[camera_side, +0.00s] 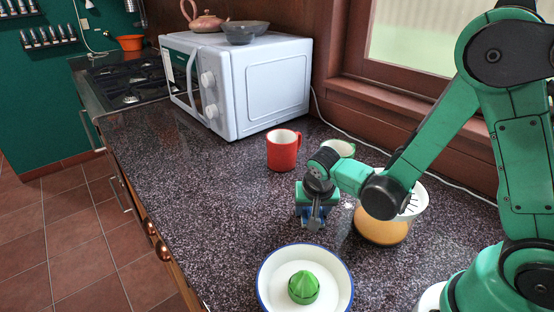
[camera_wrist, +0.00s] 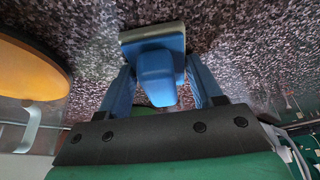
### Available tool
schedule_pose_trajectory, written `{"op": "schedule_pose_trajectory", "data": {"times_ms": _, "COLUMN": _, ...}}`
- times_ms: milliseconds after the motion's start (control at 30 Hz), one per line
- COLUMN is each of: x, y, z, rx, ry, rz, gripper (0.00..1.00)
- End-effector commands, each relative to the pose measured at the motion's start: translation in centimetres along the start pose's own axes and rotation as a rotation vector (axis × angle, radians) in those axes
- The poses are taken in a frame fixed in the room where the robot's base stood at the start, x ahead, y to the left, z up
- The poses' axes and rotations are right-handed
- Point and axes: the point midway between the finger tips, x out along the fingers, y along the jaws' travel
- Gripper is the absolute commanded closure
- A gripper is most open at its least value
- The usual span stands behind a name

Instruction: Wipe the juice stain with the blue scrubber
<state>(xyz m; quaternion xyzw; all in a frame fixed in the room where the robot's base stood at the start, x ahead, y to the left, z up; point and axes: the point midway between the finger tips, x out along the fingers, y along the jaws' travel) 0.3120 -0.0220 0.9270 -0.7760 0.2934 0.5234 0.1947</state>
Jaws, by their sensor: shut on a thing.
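My gripper (camera_side: 312,212) is low over the speckled counter in the middle of the side view. In the wrist view its two blue fingers (camera_wrist: 160,88) are shut on the blue scrubber (camera_wrist: 156,68), one on each side of its handle. The scrubber's wide head with a pale edge faces the dark counter; whether it touches the surface I cannot tell. In the side view the scrubber is small and mostly hidden by the gripper. I cannot make out a juice stain on the speckled counter in either view.
A red mug (camera_side: 282,151), a pale cup (camera_side: 341,148) and a microwave (camera_side: 262,88) stand behind. The counter (camera_side: 200,190) is clear to the left.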

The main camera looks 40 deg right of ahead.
Motion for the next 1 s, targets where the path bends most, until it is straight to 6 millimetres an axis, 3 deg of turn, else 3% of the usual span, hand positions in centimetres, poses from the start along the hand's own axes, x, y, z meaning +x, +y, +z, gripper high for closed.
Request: {"op": "schedule_pose_trajectory", "data": {"times_ms": 1000, "x": 2.5, "y": -5.9, "z": -6.3, "rx": 0.0, "ry": 0.007, "rz": -0.005, "gripper": 0.9}}
